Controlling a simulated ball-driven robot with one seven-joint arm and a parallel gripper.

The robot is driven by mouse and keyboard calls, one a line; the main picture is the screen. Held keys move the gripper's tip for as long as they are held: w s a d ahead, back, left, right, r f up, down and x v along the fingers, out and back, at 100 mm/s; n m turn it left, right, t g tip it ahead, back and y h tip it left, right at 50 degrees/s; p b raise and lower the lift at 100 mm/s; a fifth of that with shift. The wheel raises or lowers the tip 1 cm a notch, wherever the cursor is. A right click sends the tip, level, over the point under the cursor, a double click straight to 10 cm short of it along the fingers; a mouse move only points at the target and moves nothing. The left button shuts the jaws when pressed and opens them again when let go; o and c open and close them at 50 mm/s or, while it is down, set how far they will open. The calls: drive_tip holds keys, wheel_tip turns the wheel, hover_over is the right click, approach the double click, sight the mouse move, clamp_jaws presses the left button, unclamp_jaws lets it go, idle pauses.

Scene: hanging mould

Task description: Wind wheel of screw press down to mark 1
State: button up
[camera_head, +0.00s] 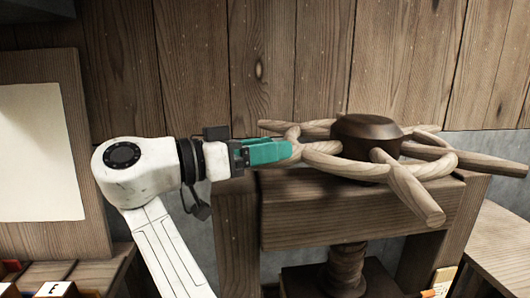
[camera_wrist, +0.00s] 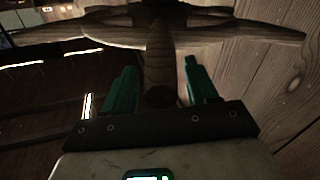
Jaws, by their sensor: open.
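The wooden wheel (camera_head: 413,189) of the screw press lies flat on top of the press, with a dark hub (camera_head: 367,133) and several pale handles sticking out. A wooden screw (camera_head: 347,268) shows below the heavy crossbeam (camera_head: 350,214). My gripper (camera_head: 288,150) has teal fingers and is at the left side of the wheel. In the wrist view, a wheel handle (camera_wrist: 159,75) lies between the two open fingers (camera_wrist: 160,88), with gaps on both sides. I cannot make out mark 1; a small pale tag (camera_head: 443,281) at the lower right is too small to read.
A plank wall (camera_head: 200,65) stands close behind the wheel. A board with a blank pale sheet (camera_head: 38,155) is at the left. Lettered blocks (camera_head: 55,290) lie at the lower left. A wooden table (camera_head: 500,245) is at the right.

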drive_tip(key=shift+a+f, duration=0.1)
drive_tip(key=shift+f, duration=0.05)
drive_tip(key=shift+s+a, duration=0.1)
drive_tip(key=shift+a, duration=0.15)
drive_tip(key=b+v, duration=0.1)
drive_tip(key=v, duration=0.9)
drive_tip(key=shift+b, duration=0.4)
drive_tip(key=shift+a, duration=0.1)
